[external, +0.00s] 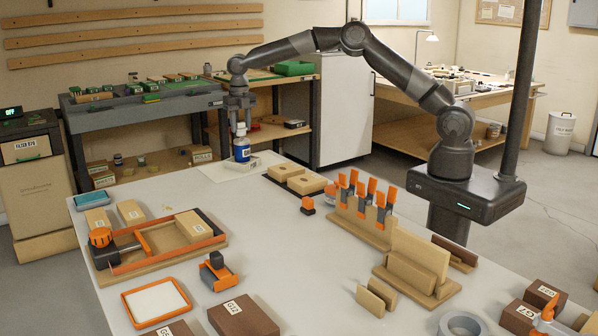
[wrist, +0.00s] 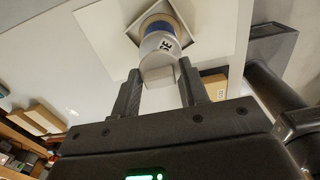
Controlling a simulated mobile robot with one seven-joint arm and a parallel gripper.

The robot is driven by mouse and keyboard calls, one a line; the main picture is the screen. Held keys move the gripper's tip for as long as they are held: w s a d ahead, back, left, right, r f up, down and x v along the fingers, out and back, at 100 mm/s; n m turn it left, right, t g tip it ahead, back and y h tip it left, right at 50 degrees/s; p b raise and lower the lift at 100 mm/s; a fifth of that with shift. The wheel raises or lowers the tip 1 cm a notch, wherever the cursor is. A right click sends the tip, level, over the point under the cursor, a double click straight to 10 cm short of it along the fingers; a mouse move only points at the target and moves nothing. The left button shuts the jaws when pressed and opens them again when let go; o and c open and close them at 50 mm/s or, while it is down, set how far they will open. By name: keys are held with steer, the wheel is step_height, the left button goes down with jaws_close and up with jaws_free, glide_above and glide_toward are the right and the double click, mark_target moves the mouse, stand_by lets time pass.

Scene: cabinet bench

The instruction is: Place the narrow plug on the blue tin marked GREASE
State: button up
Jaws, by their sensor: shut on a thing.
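My gripper (external: 238,116) points down over the far end of the white bench. It is shut on a pale narrow plug (external: 241,129), which also shows between the fingers in the wrist view (wrist: 160,75). A blue tin (external: 242,154) with a white label stands upright directly below the plug. Its blue rim shows past the plug in the wrist view (wrist: 151,19).
A pale square frame (wrist: 193,22) surrounds the tin's place on a white sheet (external: 212,172). A rack with orange-handled pieces (external: 362,215) stands further right. An orange-edged wooden fixture (external: 150,272) is at the front left.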

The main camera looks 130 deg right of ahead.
steer(key=shift+f, duration=0.7)
steer(key=shift+f, duration=0.1)
steer(key=o, duration=0.9)
steer(key=shift+o, duration=0.2)
